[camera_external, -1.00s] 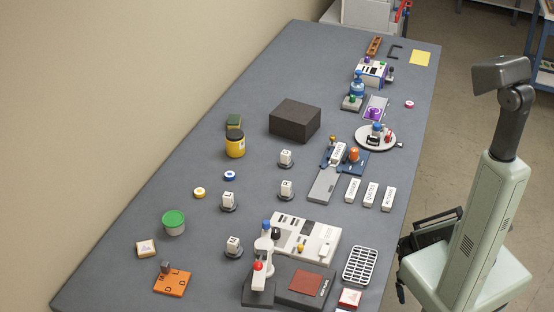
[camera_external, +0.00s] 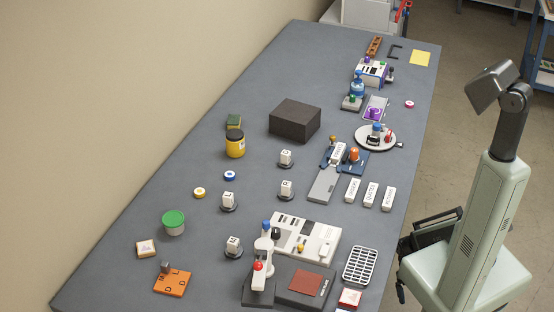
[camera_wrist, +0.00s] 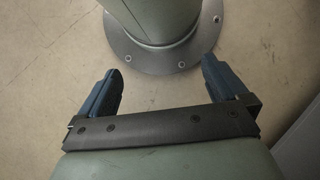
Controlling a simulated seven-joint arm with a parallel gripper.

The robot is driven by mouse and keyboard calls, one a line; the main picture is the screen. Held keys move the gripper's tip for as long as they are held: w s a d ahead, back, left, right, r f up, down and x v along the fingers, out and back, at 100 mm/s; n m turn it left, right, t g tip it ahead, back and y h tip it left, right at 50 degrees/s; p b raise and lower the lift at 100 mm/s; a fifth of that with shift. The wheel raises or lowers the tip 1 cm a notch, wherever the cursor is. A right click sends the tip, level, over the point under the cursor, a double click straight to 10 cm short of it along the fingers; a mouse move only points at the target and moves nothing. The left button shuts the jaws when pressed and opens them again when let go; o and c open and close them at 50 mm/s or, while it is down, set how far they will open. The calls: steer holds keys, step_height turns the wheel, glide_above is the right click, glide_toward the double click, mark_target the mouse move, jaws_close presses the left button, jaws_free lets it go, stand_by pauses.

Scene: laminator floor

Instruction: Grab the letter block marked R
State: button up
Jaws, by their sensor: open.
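Several small white letter blocks stand on dark round bases on the grey table: one at the middle (camera_external: 286,156), one nearer (camera_external: 286,188), one to its left (camera_external: 228,199), and one at the front left (camera_external: 233,244). Their letters are too small to read surely, so I cannot tell which is marked R. My gripper (camera_wrist: 160,78) shows in the wrist view with its two dark blue fingers apart and nothing between them. It is over bare floor, away from the blocks. No block shows in the wrist view.
A dark box (camera_external: 295,119) stands mid-table, with a yellow jar (camera_external: 235,146) left of it. A green-lidded tub (camera_external: 173,223) is at the left. A white machine (camera_external: 307,238) and a wire-like rack (camera_external: 361,265) are near the front. Labelled white blocks (camera_external: 370,193) lie at the right.

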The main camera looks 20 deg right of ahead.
steer(key=shift+c, duration=0.2)
steer(key=c, duration=0.7)
